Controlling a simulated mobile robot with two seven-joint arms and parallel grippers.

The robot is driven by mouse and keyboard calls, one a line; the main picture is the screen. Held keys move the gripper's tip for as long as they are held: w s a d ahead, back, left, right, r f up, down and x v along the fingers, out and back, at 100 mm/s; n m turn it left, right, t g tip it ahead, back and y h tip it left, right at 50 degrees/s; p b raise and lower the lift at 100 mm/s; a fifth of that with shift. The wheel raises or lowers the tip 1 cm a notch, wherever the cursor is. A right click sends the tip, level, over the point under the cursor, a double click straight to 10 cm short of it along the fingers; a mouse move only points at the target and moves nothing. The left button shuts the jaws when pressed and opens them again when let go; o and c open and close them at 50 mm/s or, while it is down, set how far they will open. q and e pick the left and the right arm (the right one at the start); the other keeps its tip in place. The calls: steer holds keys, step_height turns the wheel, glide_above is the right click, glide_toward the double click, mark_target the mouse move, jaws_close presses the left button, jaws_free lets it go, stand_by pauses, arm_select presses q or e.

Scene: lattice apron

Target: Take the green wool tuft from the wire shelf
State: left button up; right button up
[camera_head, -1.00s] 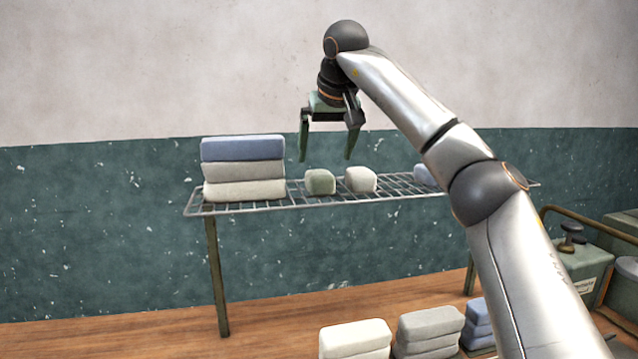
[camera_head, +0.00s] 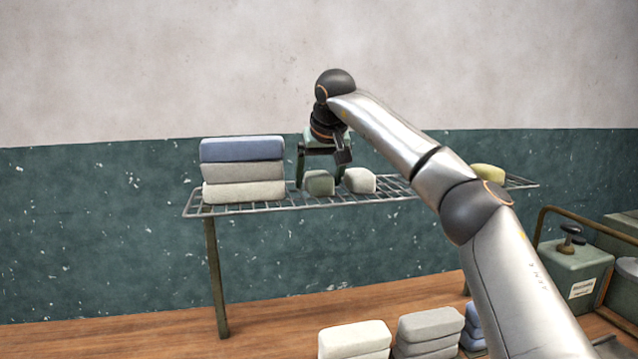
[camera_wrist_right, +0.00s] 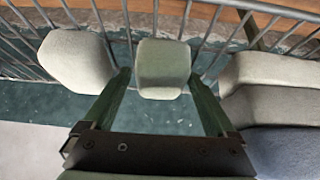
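The green wool tuft (camera_head: 319,183) sits on the wire shelf (camera_head: 250,209), between the folded stack and a whitish tuft (camera_head: 360,181). My right gripper (camera_head: 320,178) is lowered over the green tuft, one finger on each side. In the right wrist view the tuft (camera_wrist_right: 163,65) looks grey-green and lies between the open fingertips (camera_wrist_right: 160,80), with a small gap at the left finger; contact at the right finger is hard to tell. The whitish tuft (camera_wrist_right: 75,60) stands close outside the left finger there. My left gripper is not in view.
A stack of folded cloths (camera_head: 242,172), blue on top, stands left of the gripper. A yellow tuft (camera_head: 488,172) lies at the shelf's right end. Below are more folded stacks (camera_head: 354,338) and a green dispenser (camera_head: 575,262). The wall is close behind the shelf.

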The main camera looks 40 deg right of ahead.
steer(key=c, duration=1.1)
steer(key=shift+r, duration=0.15)
steer(key=shift+c, duration=0.2)
